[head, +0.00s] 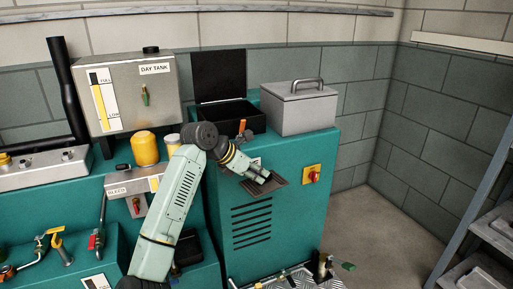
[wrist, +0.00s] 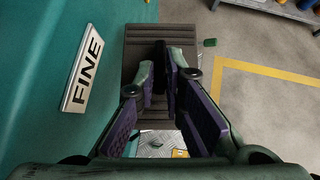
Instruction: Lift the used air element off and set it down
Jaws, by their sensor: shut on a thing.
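The used air element (head: 281,188) is a dark grey-brown rectangular panel in front of the teal cabinet in the head view. In the wrist view the element (wrist: 133,38) shows pleats and lies beyond and below the fingers. My gripper (head: 264,177) is shut on the element, and the fingertips (wrist: 161,62) close on a dark part at its middle. The element is close to the cabinet front; I cannot tell whether it touches. The gripped spot is partly hidden by the fingers.
The teal cabinet (head: 292,217) carries an open black box (head: 222,75) and a grey lidded box (head: 299,108). A FINE label (wrist: 83,66) is left of the fingers. A red switch (head: 312,174) sits right of the element. Clear floor (head: 384,220) lies before the shelving (head: 488,224).

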